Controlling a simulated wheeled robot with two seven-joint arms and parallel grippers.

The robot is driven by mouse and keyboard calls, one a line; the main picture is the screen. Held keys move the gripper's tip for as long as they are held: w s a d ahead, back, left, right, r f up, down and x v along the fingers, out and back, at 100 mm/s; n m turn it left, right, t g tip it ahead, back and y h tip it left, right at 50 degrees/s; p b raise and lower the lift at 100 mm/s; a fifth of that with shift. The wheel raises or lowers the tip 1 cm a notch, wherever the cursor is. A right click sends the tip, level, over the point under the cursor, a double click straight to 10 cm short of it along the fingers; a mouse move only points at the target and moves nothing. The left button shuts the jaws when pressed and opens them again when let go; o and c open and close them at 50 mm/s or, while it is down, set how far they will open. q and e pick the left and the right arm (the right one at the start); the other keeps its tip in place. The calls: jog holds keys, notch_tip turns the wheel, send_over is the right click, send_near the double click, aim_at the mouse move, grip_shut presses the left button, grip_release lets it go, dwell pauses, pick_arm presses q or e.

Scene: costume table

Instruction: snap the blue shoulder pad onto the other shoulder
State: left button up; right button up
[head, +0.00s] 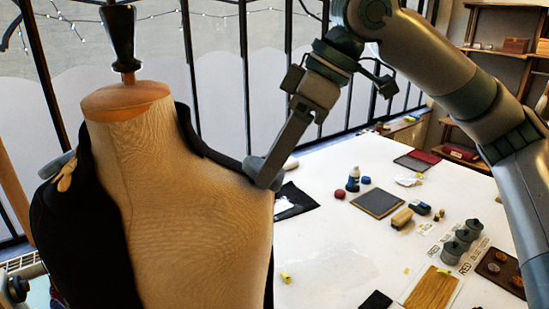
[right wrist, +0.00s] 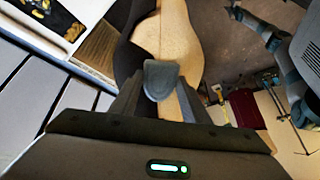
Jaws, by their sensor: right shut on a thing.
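The dress form (head: 180,200) stands at the left in the head view, with a black garment (head: 75,240) over its left side and along its shoulders. My right gripper (head: 268,172) is at the form's right shoulder in the picture, pointing down. It is shut on the blue-grey shoulder pad (head: 258,168), which is at the shoulder's edge. In the right wrist view the pad (right wrist: 162,80) sits between the two fingers over the form. I cannot tell whether it is fastened. Another blue-grey pad (head: 57,164) is on the opposite shoulder, with pale tabs beside it. My left gripper is not clearly visible.
A white table (head: 330,245) lies behind and right of the form, holding a dark square mat (head: 377,202), a small bottle (head: 353,178), grey round pots (head: 463,240) and a brown tray (head: 500,270). A dark-barred window wall stands behind. The table's middle is mostly clear.

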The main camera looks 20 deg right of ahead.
jog(key=shift+w+a+f, duration=0.1)
jog(key=shift+a+f, duration=0.15)
jog(key=shift+f, duration=0.3)
dwell(0.9)
jog(key=o, duration=1.6)
jog(key=shift+c, duration=0.2)
jog(key=shift+r, duration=0.1)
jog(key=v, duration=0.7)
jog(key=shift+d+r, duration=0.2)
jog(key=shift+r, duration=0.15)
jog(key=shift+f, duration=0.1)
